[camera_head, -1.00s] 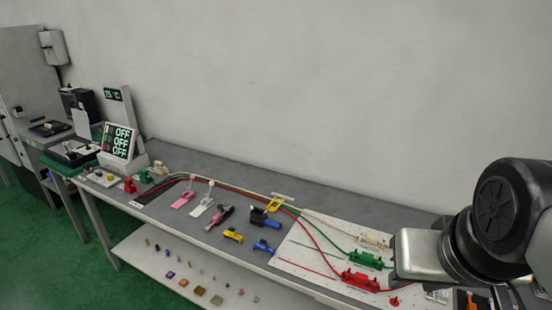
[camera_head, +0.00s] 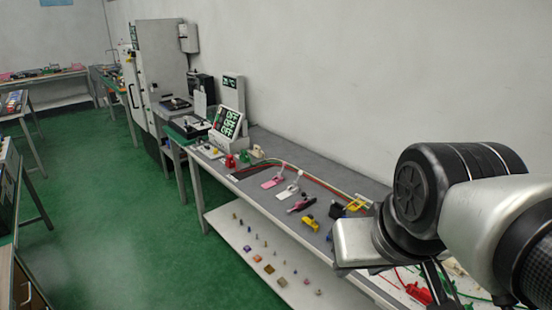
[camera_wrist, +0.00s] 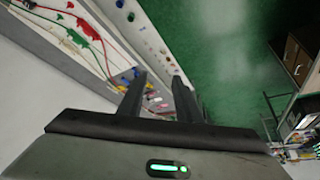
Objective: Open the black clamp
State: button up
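Several small clamps stand on the long grey table (camera_head: 262,150). A dark clamp with a pink part (camera_head: 302,204) lies right of a white one (camera_head: 288,190) and a pink one (camera_head: 273,182). Another black piece (camera_head: 338,211) sits between two yellow clamps. I cannot tell for sure which is the black clamp. My gripper (camera_wrist: 160,78) is open and empty in the wrist view, its fingers apart and well away from the clamps. Small coloured pieces show beyond the left finger there, too small to tell apart. In the head view my arm hides the table's right end.
A display panel reading OFF (camera_head: 228,122) stands at the table's far end. Red and green cables run along the table to a white board, with a red connector (camera_head: 420,293). Small blocks lie on the lower shelf (camera_head: 245,232). The green floor (camera_head: 130,220) is open at left.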

aim_at(304, 194)
jog(key=i+j+z, duration=0.1)
jog(key=j, duration=0.25)
jog(key=i+j+z, duration=0.1)
jog(key=i+j, duration=0.2)
jog(key=i+j+z, duration=0.1)
jog(key=j, duration=0.35)
jog(key=i+j+z, duration=0.1)
jog(key=i+j, duration=0.15)
jog(key=j, duration=0.15)
jog(key=i+j+z, duration=0.1)
jog(key=j, duration=0.3)
jog(key=i+j+z, duration=0.1)
jog(key=j, duration=0.3)
jog(key=i, duration=0.1)
